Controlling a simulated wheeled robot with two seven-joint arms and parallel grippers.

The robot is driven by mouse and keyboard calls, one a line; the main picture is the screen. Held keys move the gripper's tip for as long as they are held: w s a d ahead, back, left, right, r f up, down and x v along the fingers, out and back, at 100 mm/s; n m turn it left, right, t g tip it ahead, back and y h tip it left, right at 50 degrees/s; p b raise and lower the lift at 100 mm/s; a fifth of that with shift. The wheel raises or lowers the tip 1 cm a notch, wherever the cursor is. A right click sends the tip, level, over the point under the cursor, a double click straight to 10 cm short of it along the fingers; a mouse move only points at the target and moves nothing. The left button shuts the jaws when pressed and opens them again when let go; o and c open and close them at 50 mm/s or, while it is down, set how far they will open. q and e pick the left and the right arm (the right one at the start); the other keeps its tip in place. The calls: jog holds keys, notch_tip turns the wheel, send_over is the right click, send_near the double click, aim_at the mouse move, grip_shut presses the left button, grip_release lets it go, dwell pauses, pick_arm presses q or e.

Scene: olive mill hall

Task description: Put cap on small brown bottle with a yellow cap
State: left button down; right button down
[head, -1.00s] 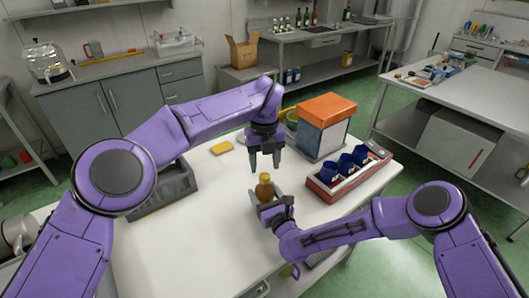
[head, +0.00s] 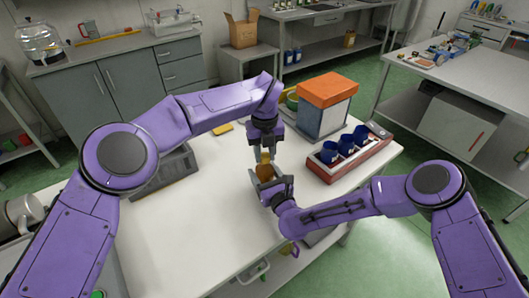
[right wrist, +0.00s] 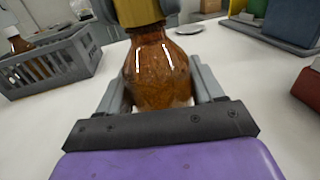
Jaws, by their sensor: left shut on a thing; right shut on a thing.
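The small brown bottle (head: 265,172) stands upright over the white table, and it fills the middle of the right wrist view (right wrist: 160,72). My right gripper (head: 274,186) is shut on the bottle's body, with one finger on each side. The yellow cap (right wrist: 137,12) is at the top of the bottle's neck, and it also shows in the head view (head: 265,157). My left gripper (head: 265,153) reaches down from above and is shut on the cap. The cap's upper part is out of the wrist view, and I cannot tell how tightly it sits.
A grey crate (right wrist: 50,68) holding a brown bottle (right wrist: 18,44) stands to the left. A red rack (head: 372,156) with blue cups (head: 345,144) and an orange-topped box (head: 325,105) stand at the right. The front of the white table (head: 195,235) is clear.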

pick_arm(q)
jog(key=c, duration=0.7)
grip_release()
notch_tip(320, 180, up, 12)
pick_arm(e)
jog(key=shift+c, duration=0.4)
grip_release()
